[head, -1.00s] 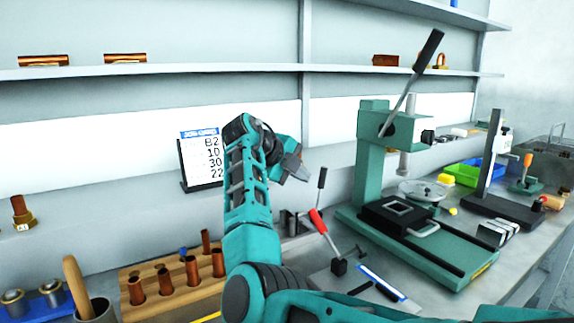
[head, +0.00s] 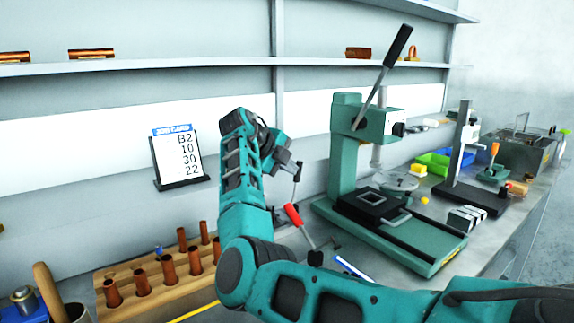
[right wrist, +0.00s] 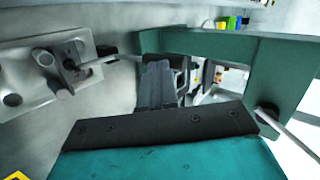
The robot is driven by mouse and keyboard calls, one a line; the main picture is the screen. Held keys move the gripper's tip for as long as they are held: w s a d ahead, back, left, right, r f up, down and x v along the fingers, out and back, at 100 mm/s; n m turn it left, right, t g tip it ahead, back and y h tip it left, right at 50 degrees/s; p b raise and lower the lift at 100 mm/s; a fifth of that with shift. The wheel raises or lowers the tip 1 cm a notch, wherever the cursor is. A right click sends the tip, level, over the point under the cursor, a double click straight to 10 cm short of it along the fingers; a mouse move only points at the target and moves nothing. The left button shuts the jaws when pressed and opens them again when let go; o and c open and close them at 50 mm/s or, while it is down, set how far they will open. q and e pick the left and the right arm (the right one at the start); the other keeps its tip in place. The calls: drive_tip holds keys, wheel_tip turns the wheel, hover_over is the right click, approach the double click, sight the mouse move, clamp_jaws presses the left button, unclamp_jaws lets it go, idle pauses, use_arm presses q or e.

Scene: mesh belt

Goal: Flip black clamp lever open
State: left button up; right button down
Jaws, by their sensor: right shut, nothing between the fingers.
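The black clamp lever (head: 298,172) stands upright in the head view, a thin rod with a black grip behind the red-handled lever (head: 293,215). My right gripper (head: 288,158) is shut and empty, close to the left of the black grip; I cannot tell whether they touch. In the right wrist view its dark fingers (right wrist: 156,84) are together. To their left there is a metal plate with holes (right wrist: 45,75) and a rod with a dark end (right wrist: 105,50); I cannot tell which lever this is. The clamp's base is largely hidden by my arm. My left gripper is not in view.
The green press (head: 345,150) with its long lever stands right of the clamps. A wooden rack (head: 150,297) of copper pieces is at the lower left. A job card (head: 178,155) stands behind. Bins, a black-based stand and a grey box fill the right bench.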

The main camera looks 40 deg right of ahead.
sight(300, 163)
drive_tip(key=d+y+p, duration=0.1)
drive_tip(key=d+r+y+p, duration=0.1)
drive_tip(key=p, duration=0.1)
drive_tip(key=shift+s+d, duration=0.1)
drive_tip(key=shift+s, duration=0.05)
drive_tip(key=shift+d+f+p, duration=0.15)
drive_tip(key=shift+d+p, duration=0.2)
drive_tip(key=shift+p, duration=0.05)
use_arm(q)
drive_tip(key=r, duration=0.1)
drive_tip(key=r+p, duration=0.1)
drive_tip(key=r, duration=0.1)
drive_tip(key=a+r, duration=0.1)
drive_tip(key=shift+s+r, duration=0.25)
use_arm(e)
drive_tip(key=d+f, duration=0.3)
drive_tip(key=d, duration=0.2)
drive_tip(key=shift+s+d, duration=0.35)
drive_tip(key=shift+d, duration=0.05)
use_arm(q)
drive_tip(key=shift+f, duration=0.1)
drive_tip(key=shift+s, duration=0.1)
